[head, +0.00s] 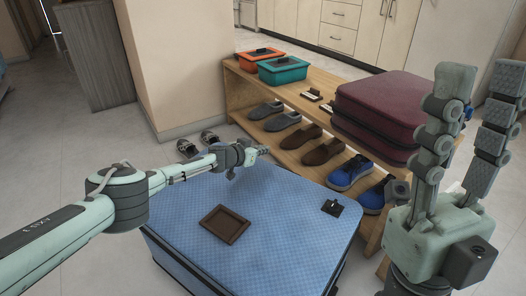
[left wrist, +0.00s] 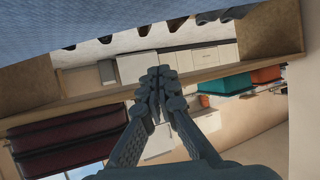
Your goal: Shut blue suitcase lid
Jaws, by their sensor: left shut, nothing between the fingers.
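The blue suitcase (head: 265,225) lies flat on the floor in the head view. Its lid looks level, with a dark seam along the front side; I cannot tell whether it is fully shut. A brown framed panel (head: 225,224) and a small black piece (head: 332,208) are on the lid. The blue surface (left wrist: 60,25) also shows in the left wrist view. My left gripper (head: 262,151) is shut and empty at the lid's far edge; I cannot tell whether it touches. My right gripper (head: 482,80) is open and empty, raised right of the suitcase.
A wooden shoe bench (head: 300,90) stands behind and right, close to the suitcase. It bears an orange box (head: 258,58), a teal box (head: 283,70) and a maroon suitcase (head: 390,105), with several shoes below. Grey slippers (head: 210,138) lie behind the suitcase. Floor at left is clear.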

